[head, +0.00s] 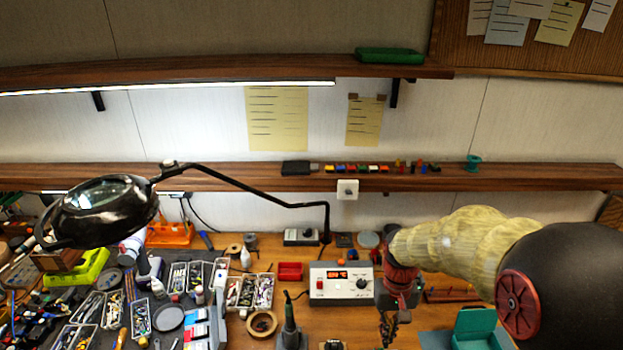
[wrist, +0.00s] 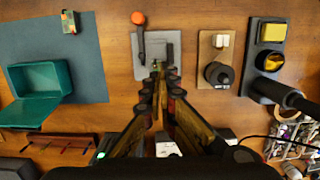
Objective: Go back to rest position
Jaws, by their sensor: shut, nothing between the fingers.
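My gripper (wrist: 158,68) is shut and empty in the wrist view, its two fingers meeting in front of a grey plate with an orange-red and black lever. Whether the tips touch the plate (wrist: 172,45) cannot be told. In the head view my arm comes in from the right, with the dark gripper (head: 387,328) pointing down over the bench, right of the soldering station (head: 340,291). Its fingertips are hard to make out there.
A teal open box (wrist: 38,76) lies on a dark mat (wrist: 90,75). A magnifier lamp (head: 100,210) overhangs the crowded left bench; a shelf (head: 230,178) runs behind.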

